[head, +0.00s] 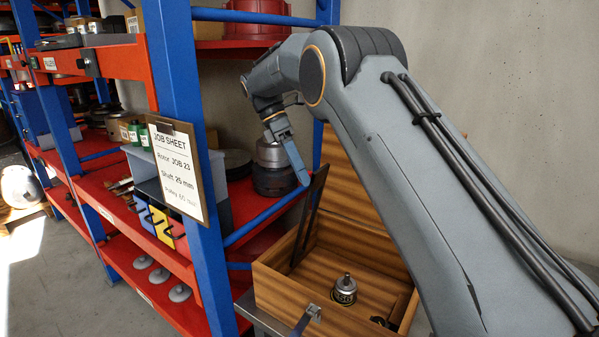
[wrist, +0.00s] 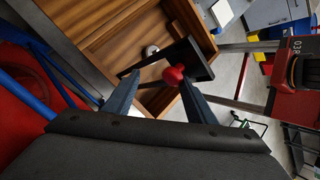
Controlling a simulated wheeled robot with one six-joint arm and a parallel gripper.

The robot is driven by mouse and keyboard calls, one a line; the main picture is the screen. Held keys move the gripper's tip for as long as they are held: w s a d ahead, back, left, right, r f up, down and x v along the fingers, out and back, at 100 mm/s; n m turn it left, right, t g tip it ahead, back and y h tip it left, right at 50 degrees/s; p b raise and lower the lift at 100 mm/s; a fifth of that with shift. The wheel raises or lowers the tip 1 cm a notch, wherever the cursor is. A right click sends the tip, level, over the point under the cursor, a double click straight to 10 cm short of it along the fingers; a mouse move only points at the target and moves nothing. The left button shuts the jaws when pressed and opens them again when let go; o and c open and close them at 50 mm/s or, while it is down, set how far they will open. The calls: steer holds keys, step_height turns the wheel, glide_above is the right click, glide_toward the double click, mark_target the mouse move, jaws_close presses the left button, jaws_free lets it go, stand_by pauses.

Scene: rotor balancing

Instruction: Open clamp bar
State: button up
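The clamp bar (head: 309,215) is a dark flat bar standing up steeply at the left side of an open wooden case (head: 275,284). In the wrist view the bar (wrist: 194,60) crosses above the case and carries a red knob (wrist: 173,76). My gripper (head: 300,172) is beside the bar's upper end in the head view. In the wrist view my gripper (wrist: 158,80) has its fingers apart, with the knob between them, closer to the right finger. I cannot tell whether that finger touches it. The knob is hidden in the head view.
A metal fitting (head: 344,290) stands inside the case. A red and blue shelf rack (head: 184,120) with a job sheet (head: 177,165) is close on the left. A dark cylindrical part (head: 272,170) sits on its shelf behind my gripper. Floor shows at the far left.

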steer(key=shift+s+a, duration=0.15)
steer(key=shift+a, duration=0.1)
stand_by(0.4)
steer(key=shift+a, duration=0.1)
